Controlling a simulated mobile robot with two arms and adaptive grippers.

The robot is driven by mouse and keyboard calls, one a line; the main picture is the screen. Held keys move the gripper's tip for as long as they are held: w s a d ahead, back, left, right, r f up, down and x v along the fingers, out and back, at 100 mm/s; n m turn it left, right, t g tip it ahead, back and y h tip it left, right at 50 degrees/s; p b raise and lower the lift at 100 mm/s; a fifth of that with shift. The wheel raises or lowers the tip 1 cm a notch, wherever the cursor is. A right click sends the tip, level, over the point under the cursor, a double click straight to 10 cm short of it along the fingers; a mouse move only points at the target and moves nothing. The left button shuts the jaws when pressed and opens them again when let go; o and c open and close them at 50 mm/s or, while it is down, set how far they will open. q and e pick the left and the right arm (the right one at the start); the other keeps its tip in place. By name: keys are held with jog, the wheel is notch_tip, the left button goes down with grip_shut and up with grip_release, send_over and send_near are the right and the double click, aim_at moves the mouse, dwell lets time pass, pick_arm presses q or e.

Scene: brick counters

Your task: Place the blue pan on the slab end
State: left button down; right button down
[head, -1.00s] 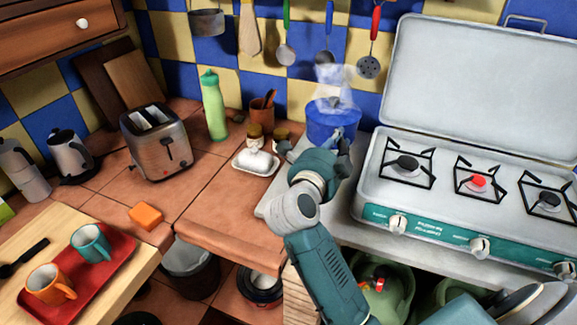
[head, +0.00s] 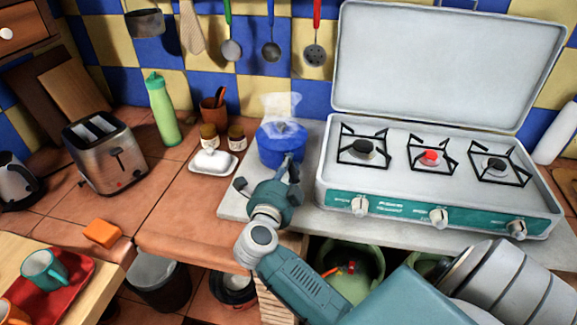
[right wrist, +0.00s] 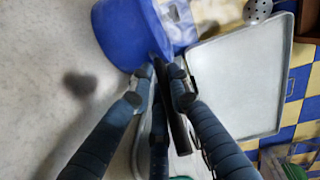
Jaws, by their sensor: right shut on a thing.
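The blue pan (head: 280,150) is at the left end of the pale slab (head: 238,204), left of the stove, with pale steam above it. It also shows in the right wrist view (right wrist: 128,32), beyond the fingers. My right gripper (head: 288,176) is on the near side of the pan, shut on its dark handle (right wrist: 178,120). In the right wrist view the fingers (right wrist: 160,88) lie on both sides of the handle. I cannot tell whether the pan's base touches the slab. My left gripper is not in view.
The camp stove (head: 440,170) with raised lid stands close right of the pan. A butter dish (head: 213,163) and two jars are to its left, with a green bottle (head: 163,110) and toaster (head: 105,155) farther left. Utensils hang behind.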

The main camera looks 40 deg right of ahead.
jog(key=shift+r, duration=0.15)
jog(key=c, duration=1.6)
grip_release()
jog(key=shift+a+f, duration=0.1)
jog(key=shift+f, duration=0.1)
jog(key=shift+c, duration=0.2)
jog(key=shift+s, duration=0.1)
jog(key=shift+r, duration=0.15)
jog(key=b+v, duration=0.1)
jog(key=v, duration=0.9)
jog(key=shift+s+a, duration=0.1)
jog(key=shift+a, duration=0.2)
jog(key=shift+s+a+r+b, duration=0.1)
jog(key=shift+s+a+b, duration=0.2)
jog(key=shift+s+a, duration=0.2)
jog(key=shift+w, duration=0.1)
